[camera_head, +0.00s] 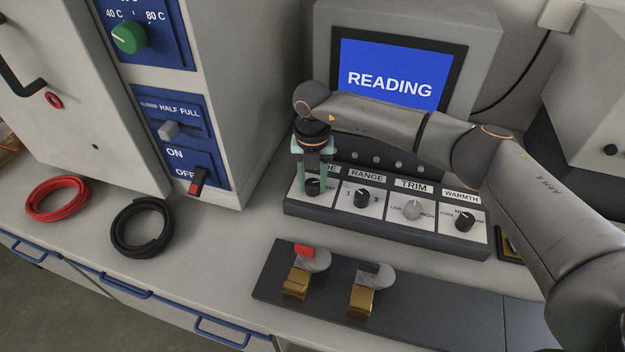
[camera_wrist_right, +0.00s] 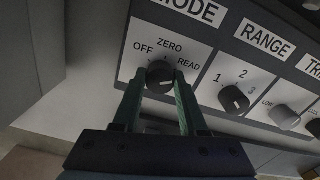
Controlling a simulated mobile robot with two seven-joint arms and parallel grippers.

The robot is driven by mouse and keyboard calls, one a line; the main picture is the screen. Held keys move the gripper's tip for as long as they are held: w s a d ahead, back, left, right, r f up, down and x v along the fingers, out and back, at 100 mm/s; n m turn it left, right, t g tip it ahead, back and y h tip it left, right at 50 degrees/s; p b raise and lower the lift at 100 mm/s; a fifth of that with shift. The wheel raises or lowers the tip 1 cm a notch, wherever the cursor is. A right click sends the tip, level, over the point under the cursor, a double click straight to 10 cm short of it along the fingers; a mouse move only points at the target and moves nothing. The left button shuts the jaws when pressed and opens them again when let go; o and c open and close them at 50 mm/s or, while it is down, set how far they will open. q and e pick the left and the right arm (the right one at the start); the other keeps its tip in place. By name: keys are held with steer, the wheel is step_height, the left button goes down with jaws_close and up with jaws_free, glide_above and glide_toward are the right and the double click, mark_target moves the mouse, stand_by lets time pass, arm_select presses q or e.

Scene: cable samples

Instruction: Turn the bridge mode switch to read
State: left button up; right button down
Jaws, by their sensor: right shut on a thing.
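The bridge's control panel has a mode knob (camera_head: 312,187) at its left end, dark and round. In the right wrist view the mode knob (camera_wrist_right: 160,78) sits under the labels OFF, ZERO and READ. My right gripper (camera_head: 314,184) reaches down over it, and its two green fingers (camera_wrist_right: 158,90) are shut on the knob's sides. The fingers partly hide the knob, and I cannot make out exactly where its pointer aims. The bridge's blue screen (camera_head: 388,75) shows READING. My left gripper is not in view.
Range (camera_head: 361,198), trim (camera_head: 412,210) and warmth (camera_head: 464,222) knobs lie to the right on the panel. Two brass clamps (camera_head: 296,284) (camera_head: 361,300) stand on a dark base in front. Red (camera_head: 57,199) and black (camera_head: 142,228) cable coils lie left, beside an oven (camera_head: 215,95).

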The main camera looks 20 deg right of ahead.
mark_target(313, 182)
steer(key=shift+c, duration=2.2)
jaws_free()
step_height(313, 182, up, 13)
steer(key=shift+f, duration=0.2)
